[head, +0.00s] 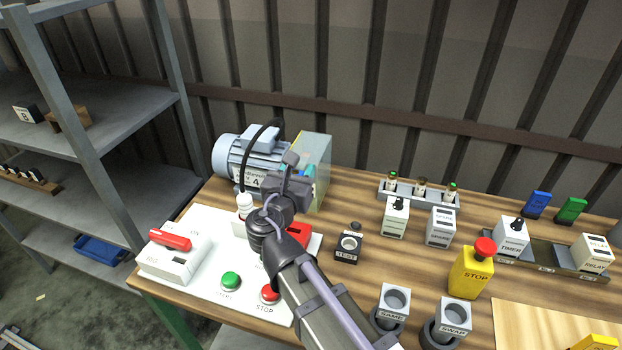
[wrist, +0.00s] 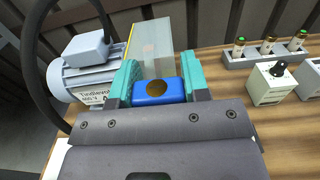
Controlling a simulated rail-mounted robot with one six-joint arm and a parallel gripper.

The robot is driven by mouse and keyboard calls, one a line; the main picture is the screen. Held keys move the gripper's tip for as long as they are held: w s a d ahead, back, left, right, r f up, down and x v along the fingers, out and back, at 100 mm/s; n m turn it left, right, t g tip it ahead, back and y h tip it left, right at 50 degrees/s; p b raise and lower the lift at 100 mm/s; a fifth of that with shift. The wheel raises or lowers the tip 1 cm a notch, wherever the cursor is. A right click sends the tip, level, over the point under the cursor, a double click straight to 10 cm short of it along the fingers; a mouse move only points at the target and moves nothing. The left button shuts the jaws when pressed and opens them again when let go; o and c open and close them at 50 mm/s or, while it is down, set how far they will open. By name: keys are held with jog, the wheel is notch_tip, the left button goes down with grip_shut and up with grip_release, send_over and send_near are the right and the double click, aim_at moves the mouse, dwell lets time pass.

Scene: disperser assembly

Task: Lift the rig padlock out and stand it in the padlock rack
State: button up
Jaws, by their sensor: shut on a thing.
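In the wrist view my gripper (wrist: 157,80) has its teal jaws shut on a blue block (wrist: 140,93) with a round brownish opening or disc in its face. The block may be the rig padlock; no shackle can be made out. In the head view my gripper (head: 308,172) is beside the grey motor (head: 240,156) and in front of a pale yellow-edged box (head: 318,150). My arm hides much of the held block there. I cannot tell which fixture is the padlock rack; an upright blue piece (head: 537,203) and green piece (head: 571,210) stand at the right.
The white switch panel (head: 205,270) lies under my arm, with a red handle and buttons. The test socket (head: 348,246), several modules, a fuse holder (head: 420,195) and a yellow stop box (head: 470,275) stand to the right. A shelf unit (head: 110,140) is at left.

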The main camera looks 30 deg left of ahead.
notch_tip(320, 180, down, 6)
jog(key=a+b, duration=0.1)
jog(key=b, duration=0.4)
jog(key=shift+s+b, duration=0.25)
jog(key=shift+b, duration=0.15)
dwell(1.2)
jog(key=shift+f+b, duration=0.4)
jog(key=shift+b, duration=0.05)
jog(key=shift+f+b, duration=1.75)
jog(key=o, duration=1.1)
jog(key=v, duration=1)
jog(key=shift+s+d, duration=0.2)
jog(key=shift+s, duration=0.15)
